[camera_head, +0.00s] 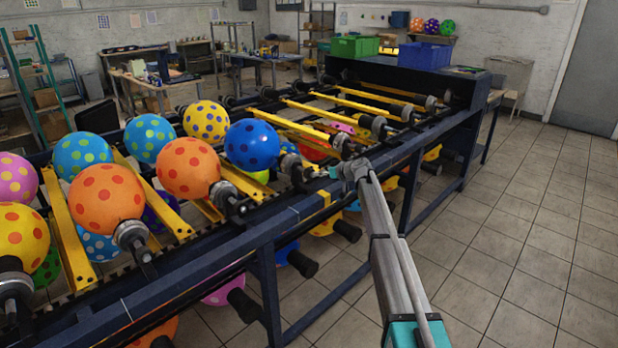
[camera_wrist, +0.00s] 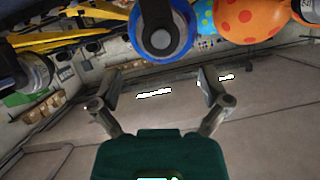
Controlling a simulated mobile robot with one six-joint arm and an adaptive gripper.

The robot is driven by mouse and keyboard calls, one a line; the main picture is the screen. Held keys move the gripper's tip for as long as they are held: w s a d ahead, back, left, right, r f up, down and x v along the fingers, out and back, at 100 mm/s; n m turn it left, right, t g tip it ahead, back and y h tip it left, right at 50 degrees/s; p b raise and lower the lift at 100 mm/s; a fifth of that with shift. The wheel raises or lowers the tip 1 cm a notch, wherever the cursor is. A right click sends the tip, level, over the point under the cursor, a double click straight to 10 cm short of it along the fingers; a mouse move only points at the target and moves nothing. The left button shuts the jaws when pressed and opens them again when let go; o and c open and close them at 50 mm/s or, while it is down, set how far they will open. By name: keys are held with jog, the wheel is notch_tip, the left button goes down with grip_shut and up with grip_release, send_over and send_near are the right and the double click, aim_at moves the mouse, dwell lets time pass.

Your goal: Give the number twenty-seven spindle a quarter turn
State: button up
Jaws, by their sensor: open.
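No number can be read on the spindles, so I cannot tell which one is number twenty-seven. In the wrist view a spindle with a dark round end (camera_wrist: 158,38) sits in front of a blue balloon (camera_wrist: 186,30), above my gripper (camera_wrist: 160,85). My gripper is open and empty, its two fingers spread wide and apart from that spindle. In the head view the blue dotted balloon (camera_head: 252,145) has its spindle (camera_head: 296,170) at its right side. The arm's end (camera_head: 350,172) is close to the right of it, at the rack's near rail; the fingers are hard to make out.
Orange balloons (camera_head: 106,198) and others sit on spindles along the rack (camera_head: 190,264). Bare spindles (camera_head: 378,127) and yellow bars (camera_head: 304,119) run toward the back. More balloons hang below. Green (camera_head: 354,46) and blue (camera_head: 424,55) crates stand at the far end. Tiled floor (camera_head: 490,255) at right is clear.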

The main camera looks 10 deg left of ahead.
aim_at(310, 173)
jog(key=shift+b+x, duration=1.05)
jog(key=shift+x, duration=2.45)
